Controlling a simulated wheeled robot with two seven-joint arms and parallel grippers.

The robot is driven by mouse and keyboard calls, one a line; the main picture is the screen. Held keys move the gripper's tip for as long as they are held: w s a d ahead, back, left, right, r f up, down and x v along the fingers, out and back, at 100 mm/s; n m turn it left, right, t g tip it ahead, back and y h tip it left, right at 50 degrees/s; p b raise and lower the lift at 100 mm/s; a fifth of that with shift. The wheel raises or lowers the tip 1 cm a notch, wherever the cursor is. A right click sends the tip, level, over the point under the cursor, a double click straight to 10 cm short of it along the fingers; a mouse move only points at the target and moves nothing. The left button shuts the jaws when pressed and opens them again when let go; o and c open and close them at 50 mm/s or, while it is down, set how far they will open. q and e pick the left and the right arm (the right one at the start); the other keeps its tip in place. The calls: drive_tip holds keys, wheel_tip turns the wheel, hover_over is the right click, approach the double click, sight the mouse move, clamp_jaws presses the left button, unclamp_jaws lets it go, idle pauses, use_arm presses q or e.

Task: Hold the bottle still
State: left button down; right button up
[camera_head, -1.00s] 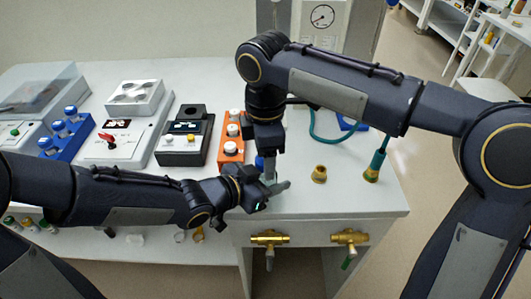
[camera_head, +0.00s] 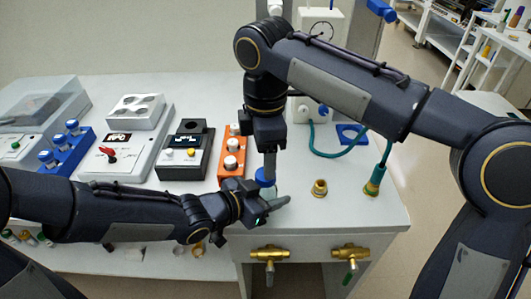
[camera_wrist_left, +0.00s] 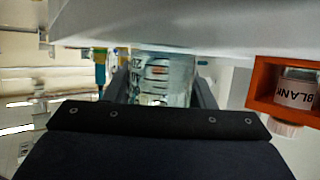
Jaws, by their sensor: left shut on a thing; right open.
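The bottle has a blue cap (camera_head: 265,177) that shows in the head view; its body is mostly hidden there by my left gripper. In the left wrist view the clear bottle (camera_wrist_left: 165,78), with dark markings, sits between the two fingers. My left gripper (camera_head: 272,206) is shut on the bottle near the front of the bench. My right gripper (camera_head: 269,165) points down just above the cap and is open. Whether its fingers touch the cap cannot be told.
An orange rack (camera_head: 231,152) with white-capped bottles stands left of the grippers. A brass fitting (camera_head: 320,188) and a green hose end (camera_head: 374,182) stand to the right. Brass valves (camera_head: 269,254) are on the bench front. Bench top between fitting and front edge is clear.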

sight(266, 191)
wheel_tip(266, 191, up, 2)
drive_tip(key=n, duration=0.3)
drive_tip(key=shift+a+n, duration=0.1)
drive_tip(key=shift+n, duration=0.3)
drive_tip(key=n, duration=0.1)
drive_tip(key=r+n, duration=0.1)
drive_tip(key=n, duration=0.1)
drive_tip(key=shift+r, duration=0.25)
drive_tip(key=shift+f, duration=4.05)
